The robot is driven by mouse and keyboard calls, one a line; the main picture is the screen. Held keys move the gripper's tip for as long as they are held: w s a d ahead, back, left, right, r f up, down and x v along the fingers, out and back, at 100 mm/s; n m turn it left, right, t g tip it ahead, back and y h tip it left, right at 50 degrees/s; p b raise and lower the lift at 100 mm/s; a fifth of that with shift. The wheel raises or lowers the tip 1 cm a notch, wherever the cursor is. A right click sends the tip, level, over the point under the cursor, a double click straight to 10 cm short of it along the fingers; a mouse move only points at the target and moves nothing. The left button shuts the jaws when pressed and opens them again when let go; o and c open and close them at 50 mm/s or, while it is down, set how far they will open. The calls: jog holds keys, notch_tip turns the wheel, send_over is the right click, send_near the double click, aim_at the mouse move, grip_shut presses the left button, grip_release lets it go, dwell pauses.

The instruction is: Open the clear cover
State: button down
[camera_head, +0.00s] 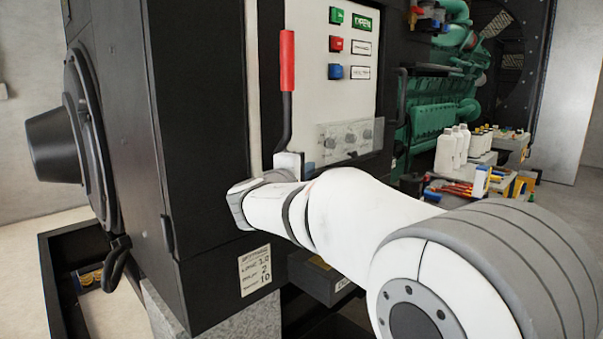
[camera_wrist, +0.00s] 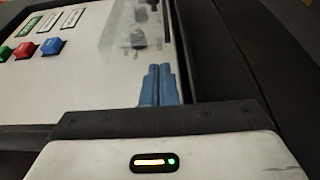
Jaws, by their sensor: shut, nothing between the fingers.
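The clear cover (camera_head: 367,133) is a see-through pane in front of a row of dark knobs, low on the white control panel. I cannot tell whether it lies flush with the panel. It shows faintly in the wrist view (camera_wrist: 117,32) as a hazy patch around the knobs. My gripper (camera_wrist: 159,70) has two blue fingers pressed together, with nothing between them. The fingertips are near the panel's edge, just below the cover in the wrist view; whether they touch anything is unclear. In the head view my arm hides most of the gripper.
A lever with a red handle (camera_head: 287,62) stands on the panel left of the cover. Green, red and blue buttons (camera_head: 336,44) are above it. A dark vertical handle (camera_head: 401,95) is to the right. Bottles (camera_head: 450,150) and tools stand farther right.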

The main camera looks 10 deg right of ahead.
jog(key=x, duration=0.6)
jog(key=shift+d+p, duration=0.1)
jog(key=shift+p, duration=0.3)
